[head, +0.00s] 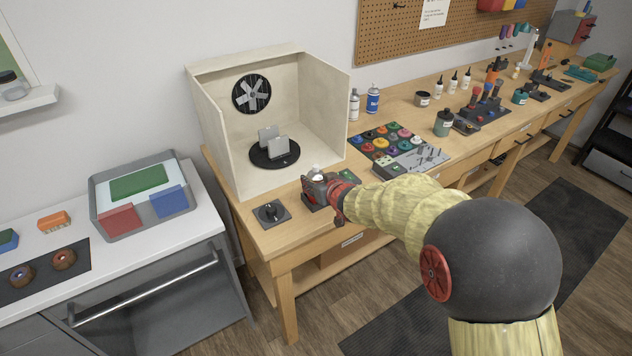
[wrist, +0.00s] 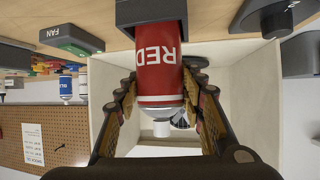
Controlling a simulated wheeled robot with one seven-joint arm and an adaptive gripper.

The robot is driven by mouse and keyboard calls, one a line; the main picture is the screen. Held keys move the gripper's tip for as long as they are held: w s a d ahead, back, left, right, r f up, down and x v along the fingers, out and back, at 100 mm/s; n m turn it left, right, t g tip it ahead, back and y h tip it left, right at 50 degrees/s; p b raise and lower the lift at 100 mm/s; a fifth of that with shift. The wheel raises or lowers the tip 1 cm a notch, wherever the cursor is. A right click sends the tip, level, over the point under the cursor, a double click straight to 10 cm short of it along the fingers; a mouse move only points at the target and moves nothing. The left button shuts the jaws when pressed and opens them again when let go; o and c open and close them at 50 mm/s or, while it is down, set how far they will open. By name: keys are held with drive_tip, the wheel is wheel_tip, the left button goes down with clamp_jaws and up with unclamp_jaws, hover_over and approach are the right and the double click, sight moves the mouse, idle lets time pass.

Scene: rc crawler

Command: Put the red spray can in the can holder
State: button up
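The red spray can (wrist: 160,70) with RED on its label shows upside down in the wrist view, between the two fingers of my gripper (wrist: 163,90). The fingers lie against both sides of the can, near its silver shoulder and white cap. Its other end meets a dark block (wrist: 150,12), which looks like the can holder; how deep the can sits is hidden. In the head view my gripper (head: 328,188) is at the bench's front edge, before the white spray booth (head: 222,130). It hides most of the can, leaving the pale cap (head: 317,170) in sight.
A dark knob plate (head: 271,212) sits left of my gripper. A turntable (head: 274,154) with two grey plates stands in the booth. Colored caps (head: 385,140) and more spray cans (head: 373,98) are to the right.

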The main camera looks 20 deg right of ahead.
drive_tip(key=o, duration=0.4)
drive_tip(key=shift+o, duration=0.2)
drive_tip(key=shift+s+r+p, duration=0.25)
drive_tip(key=shift+r+p, duration=0.05)
drive_tip(key=shift+r, duration=0.1)
drive_tip(key=s+d+r+m+g+h+p, duration=0.1)
drive_tip(key=s+d+r+h+p, duration=0.1)
drive_tip(key=s+r, duration=0.65)
drive_tip(key=s+d+r+m+g+h+p, duration=0.1)
drive_tip(key=s+d+r+p, duration=0.3)
drive_tip(key=s, duration=0.8)
drive_tip(key=s+a+r+g+b, duration=0.1)
drive_tip(key=s+a+g, duration=0.1)
drive_tip(key=s, duration=0.8)
drive_tip(key=s+a+r+g+y+b, duration=0.1)
drive_tip(key=s+a, duration=0.3)
drive_tip(key=s, duration=0.6)
drive_tip(key=shift+r+n+g+y, duration=0.3)
drive_tip(key=shift+r+g, duration=0.25)
drive_tip(key=shift+g, duration=0.25)
